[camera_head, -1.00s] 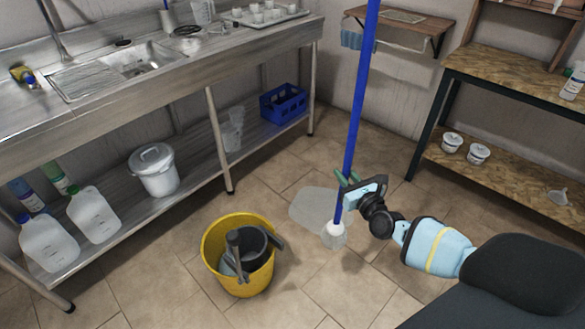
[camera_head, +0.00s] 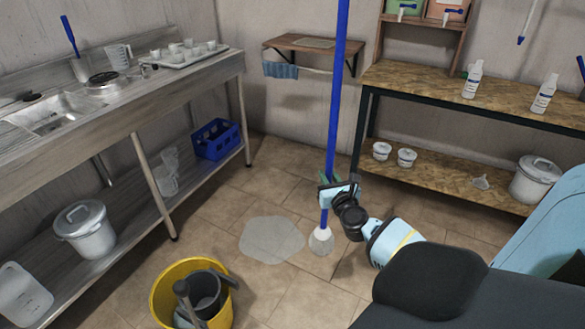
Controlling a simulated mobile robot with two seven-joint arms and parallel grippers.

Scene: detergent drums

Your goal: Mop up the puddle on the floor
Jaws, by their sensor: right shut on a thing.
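A pale grey puddle (camera_head: 272,240) lies on the tiled floor in the middle of the head view. A mop with a long blue handle (camera_head: 339,85) stands nearly upright. Its white head (camera_head: 321,240) is just right of the puddle, low at the floor; I cannot tell whether it touches the tiles. My right gripper (camera_head: 328,190) is shut on the mop handle a little above the head. A yellow bucket (camera_head: 165,296) with a dark grey wringer (camera_head: 204,288) stands on the floor at the lower left. My left gripper is not in view.
A steel sink counter (camera_head: 105,118) with a lower shelf runs along the left, holding a white tub (camera_head: 85,229) and a blue crate (camera_head: 216,138). A wooden-topped bench (camera_head: 420,88) stands at the back right. A small wall shelf (camera_head: 312,48) hangs behind. Floor between is open.

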